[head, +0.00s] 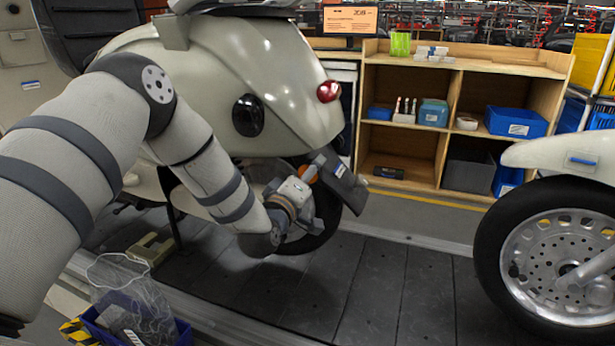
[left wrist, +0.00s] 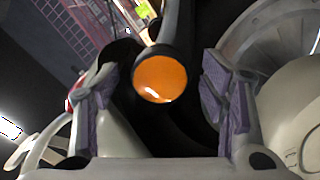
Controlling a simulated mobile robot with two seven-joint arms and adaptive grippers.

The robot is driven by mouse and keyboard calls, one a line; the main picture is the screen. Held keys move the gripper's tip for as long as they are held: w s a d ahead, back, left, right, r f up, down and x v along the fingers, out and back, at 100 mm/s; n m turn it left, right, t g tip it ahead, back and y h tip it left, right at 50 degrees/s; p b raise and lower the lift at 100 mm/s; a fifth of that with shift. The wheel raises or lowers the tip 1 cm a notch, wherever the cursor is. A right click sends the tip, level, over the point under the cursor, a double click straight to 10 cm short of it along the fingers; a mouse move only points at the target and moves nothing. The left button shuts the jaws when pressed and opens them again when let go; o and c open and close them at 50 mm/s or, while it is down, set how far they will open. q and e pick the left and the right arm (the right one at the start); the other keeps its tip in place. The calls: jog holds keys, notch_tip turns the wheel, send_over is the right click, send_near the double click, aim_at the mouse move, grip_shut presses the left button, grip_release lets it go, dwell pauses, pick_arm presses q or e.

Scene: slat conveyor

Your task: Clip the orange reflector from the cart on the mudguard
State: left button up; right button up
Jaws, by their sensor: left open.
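The orange reflector (left wrist: 160,78) is a round disc in a dark rim. In the left wrist view it sits between the two spread fingers of my left gripper (left wrist: 160,95), with a gap on either side. In the head view a small piece of its orange (head: 309,173) shows beside my left gripper (head: 313,182), at the scooter's rear. The dark mudguard (head: 342,184), with a white label, hangs behind the rear wheel, close to the gripper. The reflector appears to be at the mudguard, but the contact between them is hidden. My right gripper is not in view.
The cream scooter (head: 210,60) with a red tail light (head: 328,91) stands on the dark slat conveyor (head: 380,290). Another scooter's front wheel (head: 555,255) is at the right. A wooden shelf (head: 455,75) stands behind. A blue bin (head: 180,332) with a net is at lower left.

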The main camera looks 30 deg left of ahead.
pick_arm(q)
jog(key=v, duration=1.2)
jog(key=s+d+f+m+g+h+p, duration=0.25)
jog(key=s+d+f+m+g, duration=0.2)
jog(key=s+f, duration=0.45)
jog(key=s+d+f+m+g+h+p, duration=0.2)
jog(key=s+d+f+m+g+p, duration=0.25)
jog(key=s+f, duration=0.45)
jog(key=s+d+f+m+g+p, duration=0.1)
jog(key=s+g, duration=0.4)
jog(key=s, duration=0.8)
jog(key=s+d+f+m+g+p, duration=0.1)
jog(key=s+g, duration=0.5)
jog(key=s, duration=0.8)
jog(key=d+m, duration=0.1)
jog(key=m, duration=0.1)
jog(key=shift+m, duration=0.3)
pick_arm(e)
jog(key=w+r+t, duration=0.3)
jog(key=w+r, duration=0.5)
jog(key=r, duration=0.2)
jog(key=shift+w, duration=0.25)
